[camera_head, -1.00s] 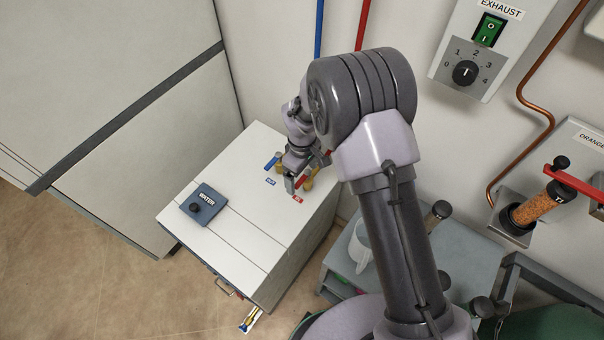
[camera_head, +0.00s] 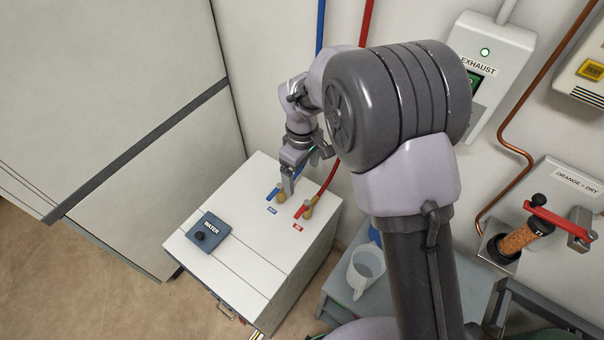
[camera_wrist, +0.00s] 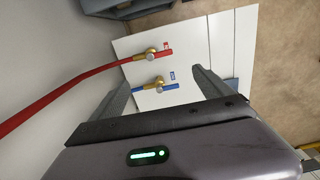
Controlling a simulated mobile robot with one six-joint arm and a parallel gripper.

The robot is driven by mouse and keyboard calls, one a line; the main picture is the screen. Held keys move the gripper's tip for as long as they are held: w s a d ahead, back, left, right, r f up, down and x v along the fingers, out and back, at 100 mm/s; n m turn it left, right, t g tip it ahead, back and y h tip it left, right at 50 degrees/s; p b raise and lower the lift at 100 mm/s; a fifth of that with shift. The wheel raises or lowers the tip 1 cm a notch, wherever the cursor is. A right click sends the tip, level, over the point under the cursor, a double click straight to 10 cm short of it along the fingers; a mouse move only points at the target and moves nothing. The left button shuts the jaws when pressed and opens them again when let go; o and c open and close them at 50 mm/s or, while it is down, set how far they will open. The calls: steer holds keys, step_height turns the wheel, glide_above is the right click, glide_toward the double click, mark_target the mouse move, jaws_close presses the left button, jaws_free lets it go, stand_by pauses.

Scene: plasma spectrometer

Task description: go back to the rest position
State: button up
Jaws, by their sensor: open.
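My gripper (camera_head: 290,176) is in the middle of the head view, above the white cabinet top (camera_head: 240,238), near two brass valves. The valve with the blue handle (camera_head: 272,194) is beside the fingertips in the head view. The valve with the red handle (camera_head: 302,211) is to its right. In the wrist view, the fingers (camera_wrist: 160,90) are spread apart, with the blue-handled valve (camera_wrist: 157,87) showing between them and the red-handled valve (camera_wrist: 151,55) beyond. I cannot tell whether a finger touches a valve.
A dark blue WATER box (camera_head: 207,233) sits on the cabinet's left side. A red hose (camera_head: 329,180) runs to the red-handled valve. A white jug (camera_head: 365,270) stands on a grey bench to the right. An orange-filled tube (camera_head: 520,240) and exhaust box (camera_head: 490,60) are on the wall.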

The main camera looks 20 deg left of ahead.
steer(key=s+d+r+m+t+y, duration=0.1)
steer(key=s+d+r+m, duration=0.1)
steer(key=d+r+m, duration=0.4)
steer(key=s+d+r+m+t+y, duration=0.1)
steer(key=s+d+r+m, duration=0.1)
steer(key=d+r, duration=0.7)
steer(key=s+d+r+m+t, duration=0.1)
steer(key=s+d+r+m, duration=0.1)
steer(key=s, duration=0.3)
steer(key=s+d+r+m+t+b, duration=0.1)
steer(key=s+d+r+m, duration=0.1)
steer(key=s+d+m, duration=0.2)
steer(key=s+d+r+m+t, duration=0.1)
steer(key=s+d+r+m, duration=0.2)
steer(key=s, duration=0.4)
steer(key=shift+m+t+b, duration=0.35)
steer(key=shift+m+t, duration=0.05)
steer(key=shift+m, duration=0.3)
steer(key=shift+a, duration=0.15)
